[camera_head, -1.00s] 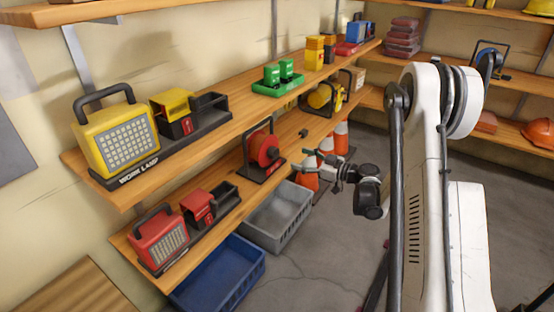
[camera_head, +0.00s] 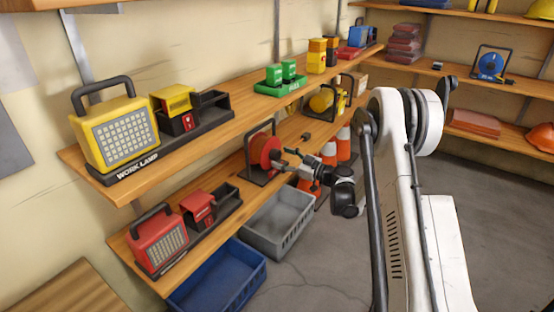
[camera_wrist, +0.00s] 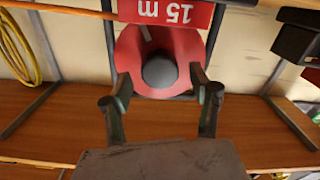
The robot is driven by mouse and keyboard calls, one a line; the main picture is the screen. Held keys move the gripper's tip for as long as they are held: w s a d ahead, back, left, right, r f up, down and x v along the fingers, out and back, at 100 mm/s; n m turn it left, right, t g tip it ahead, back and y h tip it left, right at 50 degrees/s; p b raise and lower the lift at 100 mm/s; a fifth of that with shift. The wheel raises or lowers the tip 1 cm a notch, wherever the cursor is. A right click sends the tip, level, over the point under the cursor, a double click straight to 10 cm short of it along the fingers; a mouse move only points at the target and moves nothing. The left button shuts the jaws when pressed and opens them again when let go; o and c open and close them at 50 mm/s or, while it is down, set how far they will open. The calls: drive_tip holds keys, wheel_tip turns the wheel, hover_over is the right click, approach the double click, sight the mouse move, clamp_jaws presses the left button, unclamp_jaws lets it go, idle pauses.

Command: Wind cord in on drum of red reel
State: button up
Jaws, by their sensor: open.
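The red reel (camera_head: 262,150) stands upright in its dark frame on the lower shelf (camera_head: 150,238). In the wrist view its red disc (camera_wrist: 127,52) faces me, with a dark round hub (camera_wrist: 159,72) in the middle and a red "15 m" label (camera_wrist: 165,12) that reads upside down. My gripper (camera_head: 279,160) is in front of the reel and close to it. In the wrist view my gripper (camera_wrist: 160,84) is open, its two fingers apart on either side of the hub. I cannot tell whether they touch the reel. I cannot make out the cord.
A red lamp (camera_head: 160,240) and a yellow reel (camera_head: 322,100) share the lower shelf. The upper shelf (camera_head: 230,130) overhangs it. Orange cones (camera_head: 343,143), a grey crate (camera_head: 290,243) and a blue crate (camera_head: 222,295) stand on the floor. The floor at right is clear.

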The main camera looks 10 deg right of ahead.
sight(268, 152)
drive_tip(key=shift+x, duration=1.4)
drive_tip(key=c, duration=1.2)
drive_tip(key=shift+o, duration=0.2)
